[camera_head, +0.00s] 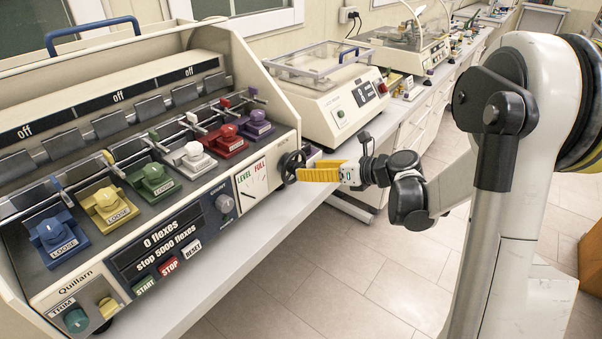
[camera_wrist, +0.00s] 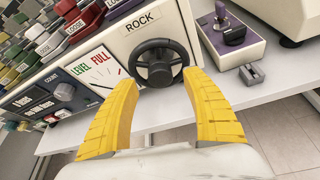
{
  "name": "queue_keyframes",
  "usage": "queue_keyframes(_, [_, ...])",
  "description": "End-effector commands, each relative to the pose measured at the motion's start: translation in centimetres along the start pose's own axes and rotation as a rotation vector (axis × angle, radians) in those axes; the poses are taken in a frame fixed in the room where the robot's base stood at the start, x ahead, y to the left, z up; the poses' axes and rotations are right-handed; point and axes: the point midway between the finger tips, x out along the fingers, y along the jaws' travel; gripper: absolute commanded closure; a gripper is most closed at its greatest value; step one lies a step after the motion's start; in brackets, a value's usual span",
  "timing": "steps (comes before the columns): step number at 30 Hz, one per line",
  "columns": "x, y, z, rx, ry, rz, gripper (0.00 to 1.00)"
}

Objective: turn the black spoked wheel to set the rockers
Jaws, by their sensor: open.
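The black spoked wheel (camera_wrist: 158,62) sits on the cream side panel of the flexing machine, under a label reading ROCK. In the head view the wheel (camera_head: 291,166) is at the machine's right end. My gripper (camera_wrist: 160,88) has two yellow fingers spread apart, one to each side of the wheel's lower part. The fingers look open and empty; I cannot tell whether they touch the rim. In the head view my gripper (camera_head: 302,175) reaches the wheel from the right. The rockers (camera_head: 107,203) are a row of coloured blocks, several labelled LOOSE.
A LEVEL/FULL gauge (camera_wrist: 94,68) is left of the wheel. A purple box with a dark knob (camera_wrist: 232,40) stands to the right on the white bench (camera_head: 255,240). START, STOP and RESET buttons (camera_head: 168,266) are on the machine's front. The tiled floor is clear.

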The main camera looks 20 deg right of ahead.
Motion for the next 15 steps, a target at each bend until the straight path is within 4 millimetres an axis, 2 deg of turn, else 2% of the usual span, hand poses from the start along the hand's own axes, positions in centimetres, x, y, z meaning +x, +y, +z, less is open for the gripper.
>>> queue_keyframes(1, [1.1,0.0,-0.2,-0.002,0.000,0.002,0.43])
queue_keyframes(6, [3.0,0.0,-0.1,-0.002,0.000,0.001,0.43])
queue_keyframes(15, [3.6,0.0,0.1,-0.002,0.000,-0.001,0.43])
